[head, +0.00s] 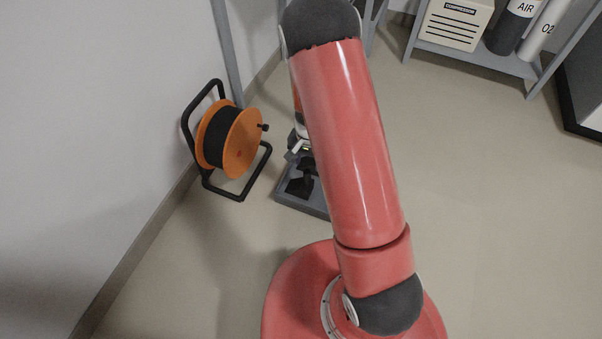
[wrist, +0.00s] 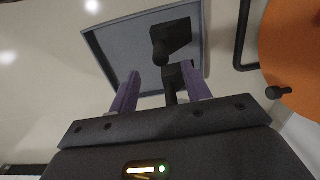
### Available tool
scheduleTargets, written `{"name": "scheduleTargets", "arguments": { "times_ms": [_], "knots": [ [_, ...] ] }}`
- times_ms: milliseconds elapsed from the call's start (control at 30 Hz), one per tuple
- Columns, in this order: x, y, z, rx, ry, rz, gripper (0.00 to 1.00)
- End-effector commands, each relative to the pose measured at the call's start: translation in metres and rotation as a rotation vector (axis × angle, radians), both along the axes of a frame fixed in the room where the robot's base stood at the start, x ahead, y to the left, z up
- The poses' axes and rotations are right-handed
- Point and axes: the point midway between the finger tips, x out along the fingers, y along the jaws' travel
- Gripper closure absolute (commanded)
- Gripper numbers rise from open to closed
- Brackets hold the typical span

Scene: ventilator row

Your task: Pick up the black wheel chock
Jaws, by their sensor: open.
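The black wheel chock (wrist: 172,38) lies in a shallow grey tray on the floor. In the wrist view its black shape runs from a wide block down to a narrower piece between my fingers; I cannot tell if this is all one piece. In the head view the chock (head: 299,187) shows as a dark shape in the tray (head: 296,203), partly hidden by my arm. My gripper (wrist: 160,84) is open, its two purple fingers on either side of the narrower black piece. I cannot tell if they touch it. In the head view my gripper is mostly hidden behind my arm.
An orange cable reel (head: 240,143) on a black tube frame stands just left of the tray, by the wall. It also shows at right in the wrist view (wrist: 290,50). A grey shelf with a compressor box (head: 455,22) and cylinders stands at the back right. The floor at right is clear.

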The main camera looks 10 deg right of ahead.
Motion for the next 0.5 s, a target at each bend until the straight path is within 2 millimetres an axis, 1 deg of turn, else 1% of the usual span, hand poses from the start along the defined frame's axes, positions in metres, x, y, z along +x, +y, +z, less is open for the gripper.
{"name": "scheduleTargets", "arguments": {
  "times_ms": [33,200,367,500],
  "knots": [
    [0.000,0.000,-0.007,-0.002,0.004,-0.004,0.52],
    [0.000,-0.001,-0.026,-0.004,0.005,-0.007,0.52],
    [0.000,0.000,-0.039,-0.003,0.004,-0.005,0.52],
    [-0.001,0.001,-0.059,-0.003,0.006,-0.005,0.52]
  ]
}}
